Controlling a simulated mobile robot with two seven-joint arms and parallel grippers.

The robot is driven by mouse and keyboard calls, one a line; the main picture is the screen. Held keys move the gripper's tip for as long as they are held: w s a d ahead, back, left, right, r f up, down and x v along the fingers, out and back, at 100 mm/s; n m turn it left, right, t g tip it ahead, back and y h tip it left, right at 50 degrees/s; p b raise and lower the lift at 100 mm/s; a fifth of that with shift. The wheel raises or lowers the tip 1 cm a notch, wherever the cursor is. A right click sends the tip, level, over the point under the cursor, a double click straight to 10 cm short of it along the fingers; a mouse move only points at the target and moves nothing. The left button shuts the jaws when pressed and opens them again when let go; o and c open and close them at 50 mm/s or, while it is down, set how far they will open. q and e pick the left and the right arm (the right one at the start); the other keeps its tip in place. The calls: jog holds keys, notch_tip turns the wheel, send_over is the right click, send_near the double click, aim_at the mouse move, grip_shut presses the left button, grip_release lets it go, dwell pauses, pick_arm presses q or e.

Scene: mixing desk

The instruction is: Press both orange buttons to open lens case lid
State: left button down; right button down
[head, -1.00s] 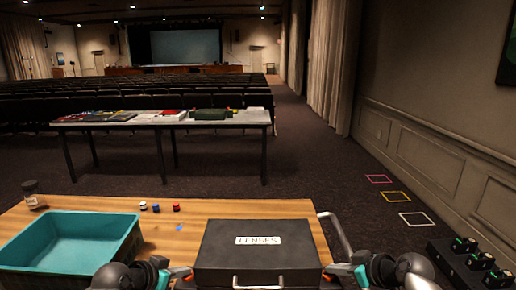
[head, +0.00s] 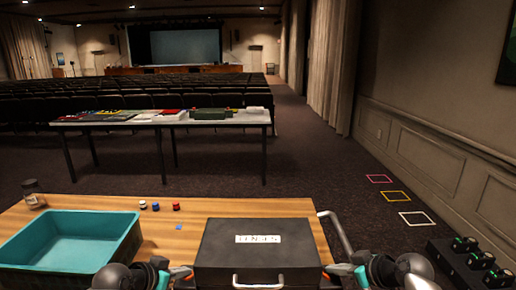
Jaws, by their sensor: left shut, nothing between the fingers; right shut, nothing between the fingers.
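The black lens case (head: 257,259) lies at the front of the wooden table, with a white label reading LENSES (head: 258,239) on its lid and a silver handle on its near side. Its lid looks down. My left gripper (head: 188,273) is shut and empty at the case's left side. My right gripper (head: 328,271) is shut and empty at its right side. Orange-red shows at both fingertips, but I cannot tell button from finger there, or whether they touch.
A teal bin (head: 72,240) stands on the wooden table (head: 185,212) at the left. A jar (head: 33,194) stands behind it. Small white, blue and red caps (head: 155,207) and a blue patch (head: 179,227) lie left of the case. A metal rail (head: 336,232) runs along the table's right side.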

pick_arm(q)
jog(key=shift+f, duration=0.15)
pick_arm(e)
jog(key=shift+f, duration=0.45)
dwell(1.1)
jog(key=shift+r, duration=0.1)
pick_arm(q)
jog(key=shift+r, duration=0.7)
pick_arm(e)
jog(key=shift+r, duration=0.55)
